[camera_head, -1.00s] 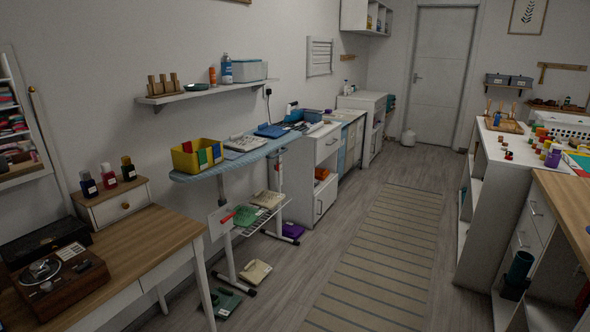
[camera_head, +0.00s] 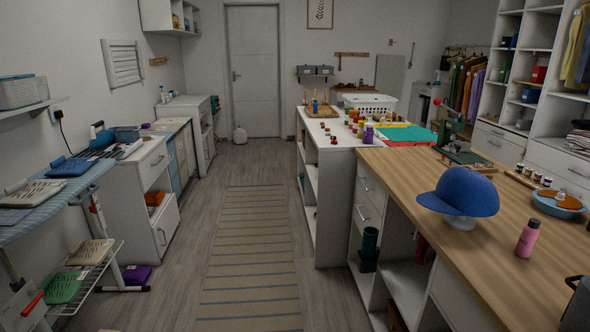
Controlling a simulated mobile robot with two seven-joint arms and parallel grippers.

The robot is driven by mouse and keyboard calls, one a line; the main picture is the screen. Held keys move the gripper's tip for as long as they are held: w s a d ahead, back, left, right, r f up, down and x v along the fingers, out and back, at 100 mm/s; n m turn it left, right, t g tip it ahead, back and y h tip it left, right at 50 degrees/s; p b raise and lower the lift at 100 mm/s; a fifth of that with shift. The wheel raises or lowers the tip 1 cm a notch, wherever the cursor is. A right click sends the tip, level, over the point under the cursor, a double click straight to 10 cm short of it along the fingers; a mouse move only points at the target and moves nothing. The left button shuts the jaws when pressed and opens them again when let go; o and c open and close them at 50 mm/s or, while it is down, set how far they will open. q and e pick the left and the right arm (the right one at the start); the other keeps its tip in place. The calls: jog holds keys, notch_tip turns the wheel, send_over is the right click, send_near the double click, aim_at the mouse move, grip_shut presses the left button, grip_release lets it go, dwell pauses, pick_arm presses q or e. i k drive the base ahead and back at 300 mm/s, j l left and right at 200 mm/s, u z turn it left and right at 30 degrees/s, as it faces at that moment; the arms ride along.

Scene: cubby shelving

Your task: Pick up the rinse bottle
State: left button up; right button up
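No bottle in view can be identified for certain as the rinse bottle. A pink bottle with a dark cap (camera_head: 527,238) stands upright on the right wooden counter, near the blue cap. A small white bottle (camera_head: 163,95) stands on the white cabinet along the left wall, too small to make out in detail. Neither of my grippers shows in the head view.
The wooden counter (camera_head: 480,265) fills the right side and holds a blue cap (camera_head: 460,192), a blue bowl (camera_head: 558,205) and a green sewing machine (camera_head: 450,135). An ironing board (camera_head: 60,205) stands at left. A striped rug (camera_head: 250,260) lies in the clear aisle leading to the door (camera_head: 253,72).

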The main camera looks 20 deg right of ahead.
aim_at(529, 237)
jog(key=i+z, duration=0.15)
jog(key=z, duration=0.25)
jog(key=i+j+z, duration=0.15)
jog(key=z, duration=0.25)
jog(key=i+j+z, duration=0.15)
jog(key=z, duration=0.25)
jog(key=i+j+z, duration=0.2)
jog(key=z, duration=0.2)
jog(key=i+j+z, duration=0.15)
jog(key=j+z, duration=0.3)
jog(key=i+j+z, duration=0.1)
jog(key=j+z, duration=0.15)
jog(key=j, duration=0.15)
jog(key=i+j+z, duration=0.1)
jog(key=j+z, duration=0.15)
jog(key=j, duration=0.15)
